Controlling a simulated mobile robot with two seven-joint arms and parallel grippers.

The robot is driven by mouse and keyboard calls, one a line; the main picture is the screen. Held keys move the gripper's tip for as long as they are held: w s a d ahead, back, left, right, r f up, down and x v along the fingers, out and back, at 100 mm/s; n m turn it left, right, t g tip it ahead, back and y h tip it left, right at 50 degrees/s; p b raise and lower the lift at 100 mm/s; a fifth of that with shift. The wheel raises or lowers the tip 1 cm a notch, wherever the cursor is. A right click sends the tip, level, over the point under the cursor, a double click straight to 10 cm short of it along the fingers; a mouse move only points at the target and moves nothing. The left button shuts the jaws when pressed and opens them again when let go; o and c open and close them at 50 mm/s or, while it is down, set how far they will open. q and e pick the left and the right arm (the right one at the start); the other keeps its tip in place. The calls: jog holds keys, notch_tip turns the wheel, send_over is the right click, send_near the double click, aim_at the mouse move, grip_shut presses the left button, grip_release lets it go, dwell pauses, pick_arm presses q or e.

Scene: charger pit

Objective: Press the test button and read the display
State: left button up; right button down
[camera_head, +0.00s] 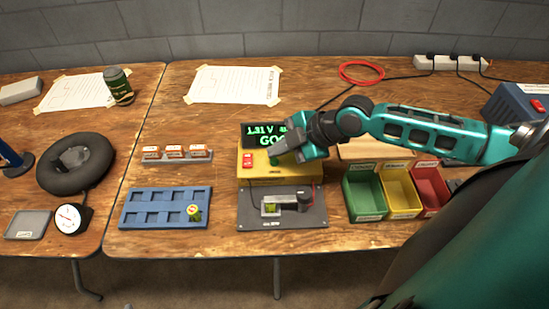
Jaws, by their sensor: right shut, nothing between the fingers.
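The yellow tester box (265,172) stands on the middle of the bench. Its black display (259,129) is lit with green text: an upper line like "1.31 V", its middle digit unsure, and a lower line starting "GO". My right gripper covers the right part of the display. My right gripper (277,160) is shut and empty, its tips low at the top of the yellow box. A red part (248,160) shows at the box's left. The test button cannot be made out; the gripper may hide it. My left gripper is not in view.
A dark plate with a cell holder (286,204) lies in front of the tester. A blue tray (152,209) with one cell (194,212) is to the left. Green (364,193), yellow (401,191) and red (429,187) bins stand right, under my forearm.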

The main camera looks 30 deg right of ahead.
aim_at(279, 164)
pick_arm(q)
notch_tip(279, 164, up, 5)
jog(key=p, duration=0.4)
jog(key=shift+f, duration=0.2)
pick_arm(e)
notch_tip(279, 164, up, 5)
jog(key=shift+f, duration=0.1)
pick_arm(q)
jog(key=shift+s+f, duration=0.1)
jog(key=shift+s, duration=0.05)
